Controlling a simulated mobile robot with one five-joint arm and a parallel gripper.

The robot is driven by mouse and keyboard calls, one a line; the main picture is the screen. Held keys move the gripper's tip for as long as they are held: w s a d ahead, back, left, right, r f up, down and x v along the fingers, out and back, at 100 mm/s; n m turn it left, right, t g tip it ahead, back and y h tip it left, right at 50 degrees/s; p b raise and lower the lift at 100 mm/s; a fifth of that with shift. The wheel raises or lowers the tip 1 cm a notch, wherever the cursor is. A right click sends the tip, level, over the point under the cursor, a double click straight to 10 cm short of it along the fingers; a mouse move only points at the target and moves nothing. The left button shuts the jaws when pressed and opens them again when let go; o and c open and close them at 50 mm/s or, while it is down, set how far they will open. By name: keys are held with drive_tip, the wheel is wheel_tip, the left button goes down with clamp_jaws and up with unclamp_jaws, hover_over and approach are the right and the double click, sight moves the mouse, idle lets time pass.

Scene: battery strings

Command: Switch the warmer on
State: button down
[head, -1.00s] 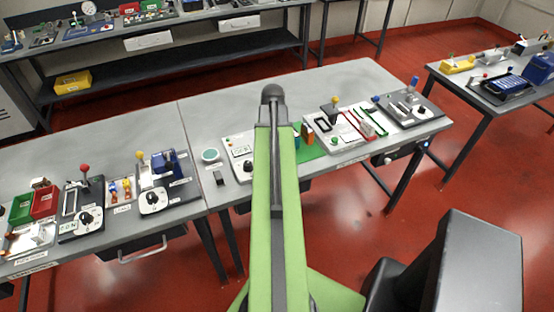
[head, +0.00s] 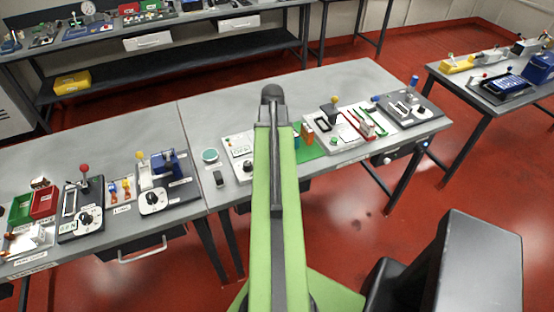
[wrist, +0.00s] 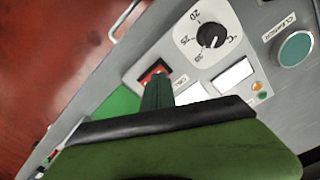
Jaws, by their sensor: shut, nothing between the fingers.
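The warmer's control panel (head: 235,142) is on the middle bench, partly hidden behind my green arm in the head view. In the wrist view, its black temperature knob (wrist: 211,35) sits on a white °C dial plate marked 20, 25 and 30. A red rocker switch (wrist: 154,71) in a dark frame lies below and left of the dial. My gripper (wrist: 156,82) is shut and empty, its dark green fingertips over the lower part of the switch. I cannot tell whether they touch it, or the switch's position. The gripper is hidden in the head view.
A green mat (wrist: 117,107) lies left of the fingers. A white display (wrist: 232,75), small orange and green lamps, and a round teal pad (wrist: 295,49) are to the right. Other devices with knobs and levers crowd the bench (head: 335,85) on both sides; its back strip is clear.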

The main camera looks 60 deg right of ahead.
drive_tip(key=shift+f+b, duration=1.1)
idle(0.5)
drive_tip(key=shift+r, duration=0.1)
wheel_tip(320, 180, up, 7)
drive_tip(key=p, duration=0.7)
